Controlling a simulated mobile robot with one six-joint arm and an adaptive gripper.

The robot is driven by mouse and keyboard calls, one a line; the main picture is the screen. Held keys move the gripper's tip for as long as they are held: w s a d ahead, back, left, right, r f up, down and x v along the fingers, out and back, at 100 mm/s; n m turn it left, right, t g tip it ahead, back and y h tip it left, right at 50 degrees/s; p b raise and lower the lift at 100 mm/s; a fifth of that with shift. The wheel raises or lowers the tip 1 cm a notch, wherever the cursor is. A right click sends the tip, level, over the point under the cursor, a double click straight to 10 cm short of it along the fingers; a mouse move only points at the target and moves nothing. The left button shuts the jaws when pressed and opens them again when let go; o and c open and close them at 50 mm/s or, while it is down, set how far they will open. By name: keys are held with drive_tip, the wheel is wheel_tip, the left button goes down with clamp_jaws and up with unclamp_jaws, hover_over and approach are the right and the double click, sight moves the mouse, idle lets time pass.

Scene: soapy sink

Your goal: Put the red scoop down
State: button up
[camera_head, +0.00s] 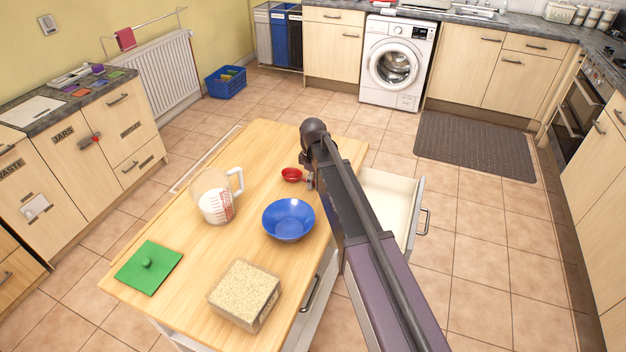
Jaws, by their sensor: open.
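The red scoop (291,175) rests on the wooden worktop of the island (190,245), behind the blue bowl. It looks upright, with its open side up. My gripper (309,181) is at the right of the scoop, low over the worktop and partly hidden by my own arm. It is open. The gripper is very close to the scoop's handle side, and I cannot tell whether they touch.
An open drawer (385,195) juts out at the right. Worktop left of the scoop is clear.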

drive_tip(key=shift+r, duration=0.1)
wheel_tip(320, 180, up, 12)
drive_tip(key=p, duration=1.2)
idle(1.0)
drive_tip(key=s+d+m, duration=1.4)
drive_tip(key=s+d, duration=0.8)
drive_tip(key=shift+s, duration=0.35)
